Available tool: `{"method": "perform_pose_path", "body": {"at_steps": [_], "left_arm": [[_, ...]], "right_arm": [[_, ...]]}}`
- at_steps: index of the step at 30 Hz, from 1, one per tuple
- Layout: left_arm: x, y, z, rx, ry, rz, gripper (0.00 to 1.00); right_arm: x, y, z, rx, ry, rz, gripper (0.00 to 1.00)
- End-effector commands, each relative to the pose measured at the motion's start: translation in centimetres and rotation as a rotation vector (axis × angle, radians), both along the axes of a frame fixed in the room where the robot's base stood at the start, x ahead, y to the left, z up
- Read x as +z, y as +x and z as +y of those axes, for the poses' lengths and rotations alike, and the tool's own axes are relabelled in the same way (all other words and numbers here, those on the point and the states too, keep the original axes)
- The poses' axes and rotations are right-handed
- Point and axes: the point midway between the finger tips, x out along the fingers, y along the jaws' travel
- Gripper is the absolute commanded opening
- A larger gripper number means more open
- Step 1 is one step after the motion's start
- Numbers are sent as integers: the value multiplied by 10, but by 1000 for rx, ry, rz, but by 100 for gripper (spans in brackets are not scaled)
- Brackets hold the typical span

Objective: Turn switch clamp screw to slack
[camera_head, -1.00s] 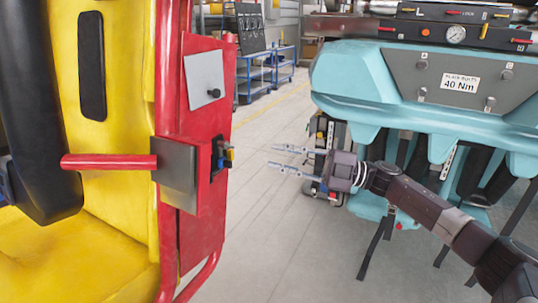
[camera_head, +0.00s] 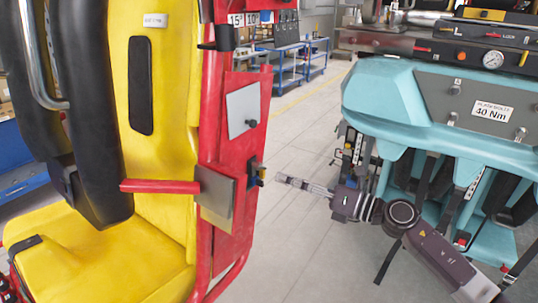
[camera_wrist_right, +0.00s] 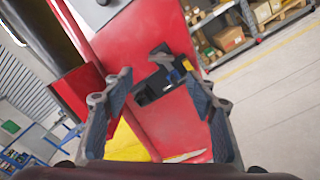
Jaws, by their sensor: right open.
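In the right wrist view the switch unit (camera_wrist_right: 158,86) shows between the two open fingers (camera_wrist_right: 158,76), with nothing held. The clamp screw is too small to make out for certain. My left gripper is not in view.
A red bar (camera_head: 160,187) and a grey plate (camera_head: 215,198) stick out in front of the panel. A teal seat row (camera_head: 390,95) stands at right, near my right arm. The grey floor (camera_head: 300,240) between is clear. Blue carts (camera_head: 285,65) stand behind.

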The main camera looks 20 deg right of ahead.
Motion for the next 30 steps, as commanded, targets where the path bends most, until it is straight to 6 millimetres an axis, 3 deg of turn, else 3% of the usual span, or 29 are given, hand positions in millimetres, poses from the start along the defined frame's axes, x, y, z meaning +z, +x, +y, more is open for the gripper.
{"method": "perform_pose_path", "body": {"at_steps": [5, 18, 30], "left_arm": [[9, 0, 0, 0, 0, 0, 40], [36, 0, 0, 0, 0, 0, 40], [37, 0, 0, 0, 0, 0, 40]], "right_arm": [[7, 5, 0, -30, -52, -52, 52], [7, 54, 39, -27, -48, -48, 52], [4, 61, 45, -26, -50, -46, 52]]}}
